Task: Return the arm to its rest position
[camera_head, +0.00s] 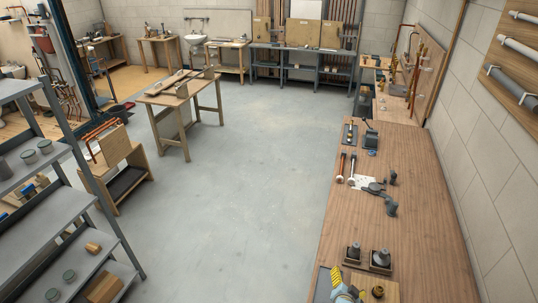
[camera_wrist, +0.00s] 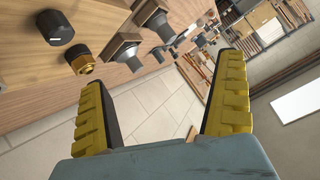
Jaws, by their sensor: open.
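My gripper shows in the wrist view (camera_wrist: 165,105) with its two yellow, dark-padded fingers spread wide apart and nothing between them. In the head view my gripper (camera_head: 345,288) is at the bottom edge, over the near end of the long wooden workbench (camera_head: 410,225). Only part of it shows there. Two dark fittings on square bases (camera_head: 379,259) stand on the bench just beyond it. The wrist view is tilted and shows a black knob-like piece (camera_wrist: 55,27) and a brass fitting (camera_wrist: 83,63) left of the fingers, apart from them.
Wrenches (camera_head: 351,166) and a dark clamp-like tool (camera_head: 382,192) lie farther along the bench. Grey shelves (camera_head: 60,225) stand at the left. A wooden table (camera_head: 185,92) stands mid-room. The grey floor (camera_head: 255,200) between them is clear. A wall with pipes (camera_head: 513,85) borders the bench at right.

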